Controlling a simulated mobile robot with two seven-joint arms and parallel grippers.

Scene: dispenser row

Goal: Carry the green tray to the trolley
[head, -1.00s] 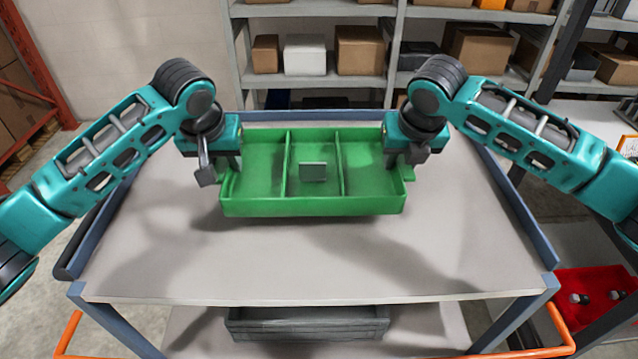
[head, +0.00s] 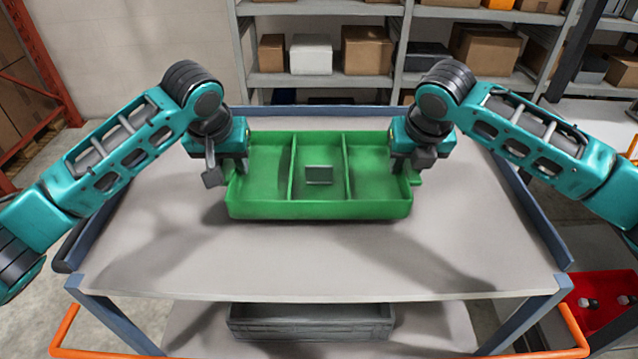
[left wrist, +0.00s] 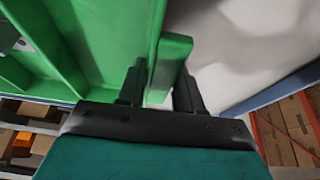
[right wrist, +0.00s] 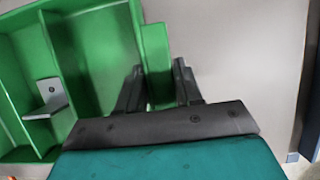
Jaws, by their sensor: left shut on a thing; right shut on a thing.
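The green tray (head: 318,209) has three compartments and is over the grey top of the trolley (head: 300,265) in the head view. I cannot tell whether it touches the top. A small grey bracket (head: 319,175) is in its middle compartment. My left gripper (head: 236,176) is shut on the tray's left handle; the left wrist view shows the handle (left wrist: 168,65) between the fingers. My right gripper (head: 403,172) is shut on the right handle; the right wrist view shows that handle (right wrist: 157,65) between the fingers.
A dark grey crate (head: 310,322) is on the trolley's lower shelf. Blue raised edges (head: 520,205) run along the trolley's sides. Shelves with boxes (head: 367,50) stand behind. A red tray (head: 605,300) is at the lower right. The trolley top in front of the green tray is clear.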

